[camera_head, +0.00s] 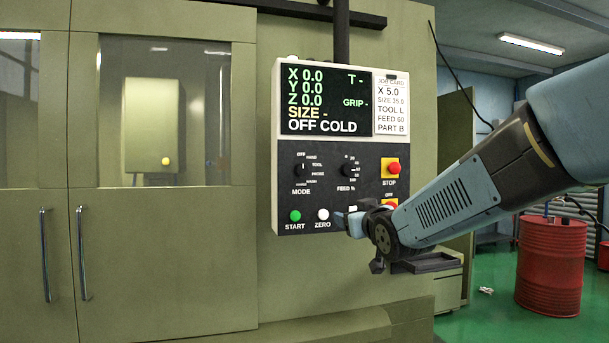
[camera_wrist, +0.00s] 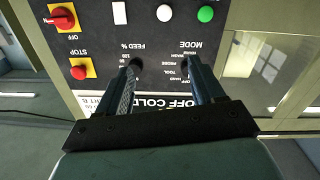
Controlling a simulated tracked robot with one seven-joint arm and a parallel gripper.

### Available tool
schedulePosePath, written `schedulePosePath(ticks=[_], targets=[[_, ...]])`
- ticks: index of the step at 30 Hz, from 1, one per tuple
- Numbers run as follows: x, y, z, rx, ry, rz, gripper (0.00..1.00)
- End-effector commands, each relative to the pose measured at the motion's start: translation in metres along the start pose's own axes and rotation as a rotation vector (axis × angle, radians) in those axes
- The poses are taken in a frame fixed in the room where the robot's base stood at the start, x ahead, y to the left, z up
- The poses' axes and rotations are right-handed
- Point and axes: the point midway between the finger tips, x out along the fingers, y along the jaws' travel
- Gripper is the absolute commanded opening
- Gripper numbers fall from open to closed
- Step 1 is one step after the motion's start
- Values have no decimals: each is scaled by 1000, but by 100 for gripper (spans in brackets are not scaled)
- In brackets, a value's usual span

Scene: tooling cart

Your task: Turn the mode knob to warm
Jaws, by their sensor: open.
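The mode knob (camera_head: 298,170) is a black dial on the control panel (camera_head: 325,215), with a ring of small labels; OFF is at its upper edge. The display (camera_head: 325,98) reads OFF COLD. The knob's exact pointer direction is too small to tell. My gripper (camera_head: 345,220) is in front of the panel's lower right, below and right of the mode knob. In the upside-down wrist view my gripper (camera_wrist: 163,68) is open and empty, its fingers near the FEED % and MODE dials. The right finger hides most of the mode knob there.
The feed knob (camera_head: 348,170) sits right of the mode knob. A green START button (camera_head: 295,216) and white ZERO button (camera_head: 323,215) are below. A red STOP button (camera_head: 392,167) is at right, close to my arm. A red drum (camera_head: 552,265) stands on the floor far right.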

Motion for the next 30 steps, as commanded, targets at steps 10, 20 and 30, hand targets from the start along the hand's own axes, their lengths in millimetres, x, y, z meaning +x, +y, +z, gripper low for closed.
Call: schedulePosePath(ticks=[10,20,30], targets=[[52,-38,-46,2,376,-86,68],[69,-45,-59,8,442,-98,68],[121,-50,-84,7,442,-98,68]])
